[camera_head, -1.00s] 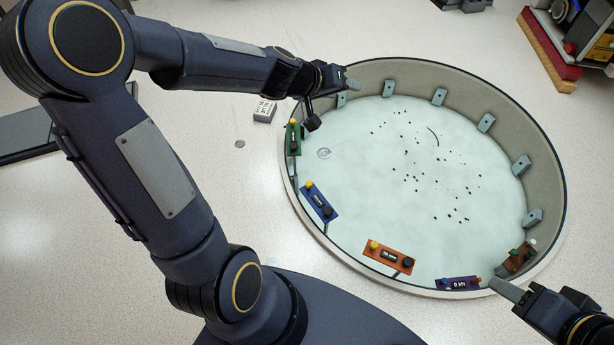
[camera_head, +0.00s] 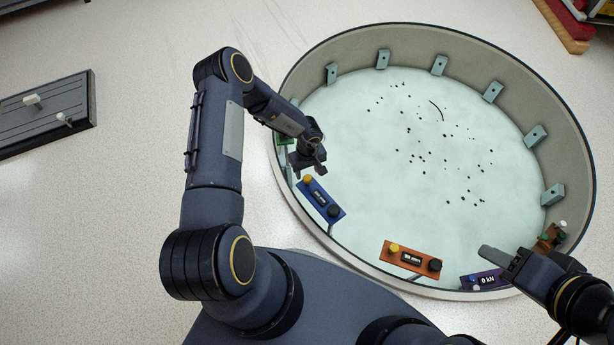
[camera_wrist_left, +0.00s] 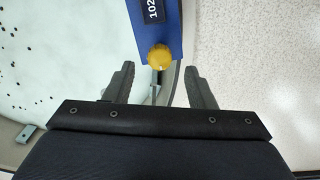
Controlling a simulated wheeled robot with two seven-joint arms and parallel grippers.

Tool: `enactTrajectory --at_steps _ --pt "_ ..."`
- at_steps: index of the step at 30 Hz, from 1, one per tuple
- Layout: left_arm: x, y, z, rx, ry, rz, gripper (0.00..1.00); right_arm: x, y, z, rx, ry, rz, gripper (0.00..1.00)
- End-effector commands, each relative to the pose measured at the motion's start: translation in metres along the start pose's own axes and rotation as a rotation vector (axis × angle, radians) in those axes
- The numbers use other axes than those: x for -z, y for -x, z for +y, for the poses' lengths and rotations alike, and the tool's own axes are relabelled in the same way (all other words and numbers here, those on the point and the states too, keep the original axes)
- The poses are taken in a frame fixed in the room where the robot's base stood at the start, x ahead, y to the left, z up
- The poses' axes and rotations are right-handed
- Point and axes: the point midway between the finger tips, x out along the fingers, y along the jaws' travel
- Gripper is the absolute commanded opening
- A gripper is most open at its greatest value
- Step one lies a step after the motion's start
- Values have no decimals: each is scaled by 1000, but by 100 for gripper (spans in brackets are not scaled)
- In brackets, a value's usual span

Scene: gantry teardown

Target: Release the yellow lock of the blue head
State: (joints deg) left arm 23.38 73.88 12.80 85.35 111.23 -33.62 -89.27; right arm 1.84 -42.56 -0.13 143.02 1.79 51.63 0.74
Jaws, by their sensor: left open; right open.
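The blue head (camera_head: 320,200) is a blue plate on the near left rim of the round pit, with a yellow knob (camera_head: 308,179), a dark display and a black knob. My left gripper (camera_head: 311,170) is close beside its yellow-knob end. In the left wrist view the blue head (camera_wrist_left: 154,28) enters from the top. Its yellow lock (camera_wrist_left: 159,56) lies just beyond and between the open fingertips of my left gripper (camera_wrist_left: 160,74), with no finger seen touching it. My right gripper (camera_head: 492,252) is open and empty over the rim near the purple head.
An orange head (camera_head: 411,259), a purple head (camera_head: 484,280) and a brown head (camera_head: 551,238) sit along the pit rim (camera_head: 340,275). A green head (camera_head: 284,138) is partly hidden behind my left arm. Grey brackets line the far wall. A dark panel (camera_head: 45,112) lies on the floor at left.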

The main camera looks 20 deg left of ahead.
Motion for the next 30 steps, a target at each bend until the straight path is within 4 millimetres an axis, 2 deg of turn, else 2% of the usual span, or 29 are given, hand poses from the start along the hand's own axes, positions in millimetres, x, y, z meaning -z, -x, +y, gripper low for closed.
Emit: enactTrajectory --at_steps 1,7,19,28,30 --pt "0 -14 1 0 -1 0 50 -4 -7 3 0 0 0 46" --pt "0 -38 1 -2 -1 1 50 -8 -15 7 0 0 0 46" --pt "0 -43 0 -2 -1 2 49 -8 -16 7 0 0 0 46" --pt "0 -43 0 -2 -1 2 9 -8 -16 7 0 0 0 46" --pt "0 -43 0 -2 0 2 5 -8 -16 7 0 0 0 46"
